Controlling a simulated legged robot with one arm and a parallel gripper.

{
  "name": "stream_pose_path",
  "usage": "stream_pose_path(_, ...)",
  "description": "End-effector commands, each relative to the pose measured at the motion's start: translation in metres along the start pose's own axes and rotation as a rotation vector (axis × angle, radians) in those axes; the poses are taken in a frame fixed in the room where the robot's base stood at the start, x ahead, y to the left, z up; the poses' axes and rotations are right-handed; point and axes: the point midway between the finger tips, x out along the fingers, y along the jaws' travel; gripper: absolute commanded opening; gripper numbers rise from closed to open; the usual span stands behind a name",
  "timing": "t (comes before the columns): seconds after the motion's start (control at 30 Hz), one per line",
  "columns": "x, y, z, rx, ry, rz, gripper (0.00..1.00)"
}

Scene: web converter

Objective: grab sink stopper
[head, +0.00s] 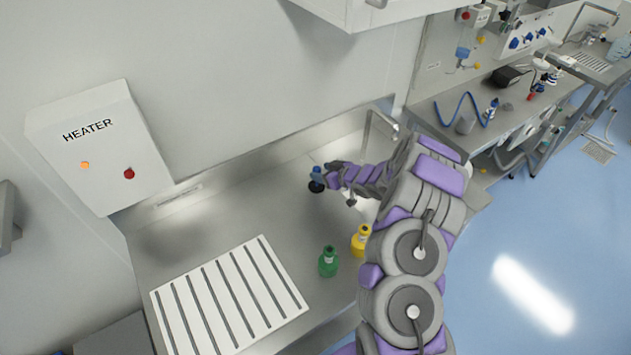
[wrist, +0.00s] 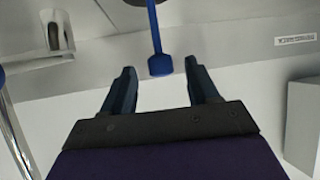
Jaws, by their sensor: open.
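The sink stopper (head: 316,186) has a dark round base and a blue upright handle, and stands on the steel counter in the head view. In the wrist view its blue rod and knob (wrist: 160,65) show at top centre, with part of the dark base at the upper edge. My gripper (wrist: 160,72) is open, with one finger on each side of the knob in the picture; I see no contact. In the head view my gripper (head: 327,172) is right beside the handle and partly overlaps it. The sink (head: 356,213) is largely hidden behind my arm.
A green bottle (head: 328,262) and a yellow bottle (head: 362,240) stand on the counter near my arm. A white slotted rack (head: 230,300) lies at the front left. A heater box (head: 100,145) is on the wall. The counter left of the stopper is clear.

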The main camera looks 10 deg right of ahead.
Motion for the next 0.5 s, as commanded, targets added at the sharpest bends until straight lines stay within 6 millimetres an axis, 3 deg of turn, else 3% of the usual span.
stream_pose_path(0.5, 0.049, -0.004, -0.008, -0.004, 0.000, 0.002, 0.59)
